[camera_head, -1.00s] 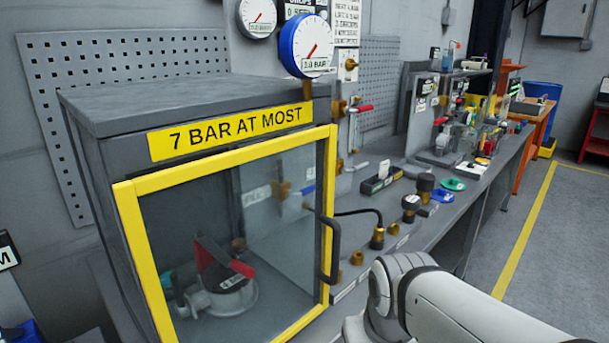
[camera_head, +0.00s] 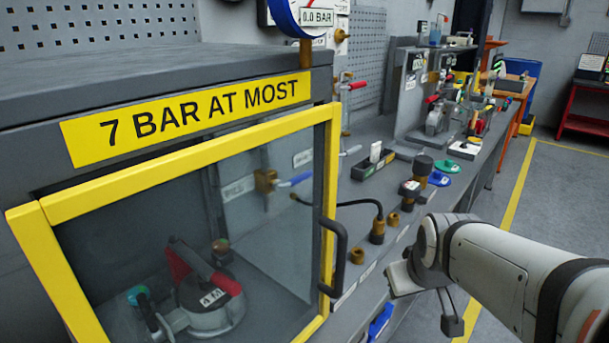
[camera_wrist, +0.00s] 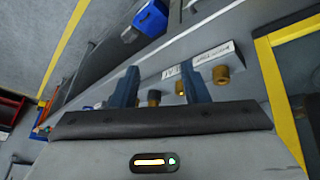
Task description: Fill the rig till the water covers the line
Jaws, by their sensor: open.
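The rig (camera_head: 180,210) is a grey cabinet with a yellow-framed clear door, which looks shut. A red-handled valve assembly (camera_head: 205,285) sits inside, seen through the pane. A blue-handled brass valve (camera_head: 266,181) shows further back behind the pane. A blue-rimmed gauge (camera_head: 305,15) above the cabinet is cut off at the top and reads 0.0 BAR. My gripper (camera_wrist: 160,85) is open and empty, to the right of the door handle (camera_head: 335,258) in the head view. Brass fittings (camera_wrist: 221,75) show beyond its fingers in the wrist view. I see no water or fill line.
A bench (camera_head: 415,212) runs away to the right with a black hose, brass fittings (camera_head: 377,232) and coloured discs (camera_head: 441,178). Another rig (camera_head: 437,120) stands further back. The floor right of the bench is open, with a yellow line (camera_head: 512,215).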

